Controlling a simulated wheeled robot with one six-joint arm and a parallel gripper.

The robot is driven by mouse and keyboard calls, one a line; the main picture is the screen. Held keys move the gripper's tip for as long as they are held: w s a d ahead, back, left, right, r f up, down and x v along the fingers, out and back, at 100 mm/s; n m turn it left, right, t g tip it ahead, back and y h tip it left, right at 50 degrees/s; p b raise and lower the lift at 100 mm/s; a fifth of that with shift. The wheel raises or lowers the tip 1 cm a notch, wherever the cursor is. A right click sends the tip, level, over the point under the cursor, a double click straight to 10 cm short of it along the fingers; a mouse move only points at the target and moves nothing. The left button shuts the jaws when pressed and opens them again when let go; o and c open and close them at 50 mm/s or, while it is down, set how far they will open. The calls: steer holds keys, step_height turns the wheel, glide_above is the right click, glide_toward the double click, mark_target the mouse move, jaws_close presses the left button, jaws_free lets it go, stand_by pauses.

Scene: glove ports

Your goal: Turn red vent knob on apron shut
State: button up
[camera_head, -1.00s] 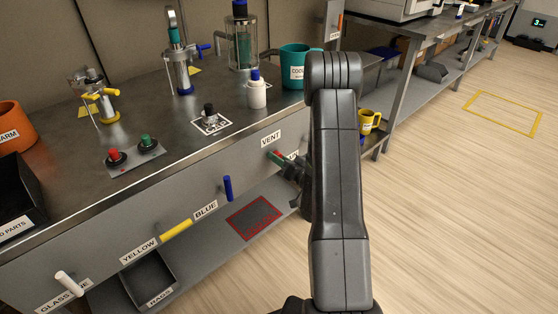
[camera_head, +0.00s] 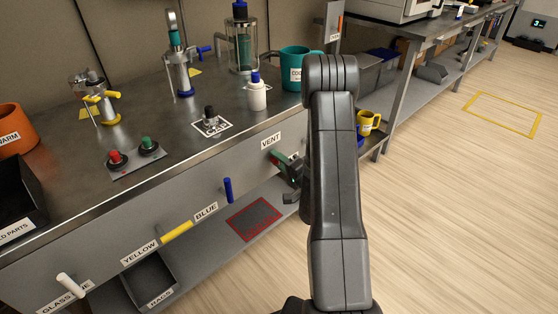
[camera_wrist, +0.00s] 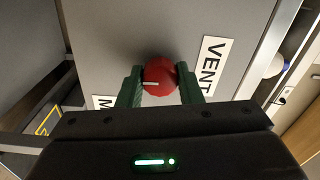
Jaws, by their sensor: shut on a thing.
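The red vent knob (camera_wrist: 160,76) is on the grey apron, beside the VENT label, in the wrist view. It is round with a white mark on its face. My gripper (camera_wrist: 158,84) has its two green fingers on either side of the knob, shut on it. In the head view, my gripper (camera_head: 277,160) is at the apron just below the VENT label (camera_head: 271,141), and a sliver of red shows by the fingers. My arm and fingers hide most of the knob there.
A blue handle (camera_head: 228,190) and a yellow handle (camera_head: 176,233) stick out of the apron to the left. A teal mug (camera_head: 297,66) and a white bottle (camera_head: 256,93) stand on the bench above. Open floor lies to the right.

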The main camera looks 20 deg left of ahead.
steer(key=shift+m, duration=0.3)
steer(key=o, duration=1)
steer(key=shift+d, duration=0.15)
steer(key=p+v, duration=0.1)
steer(key=v, duration=1.2)
steer(key=shift+s+d+p, duration=0.2)
steer(key=shift+s+p, duration=0.05)
steer(key=shift+p, duration=0.05)
steer(key=shift+a, duration=0.15)
steer(key=b+x, duration=0.1)
steer(key=x, duration=1.2)
steer(key=shift+w+a+b, duration=0.25)
steer(key=shift+b, duration=0.05)
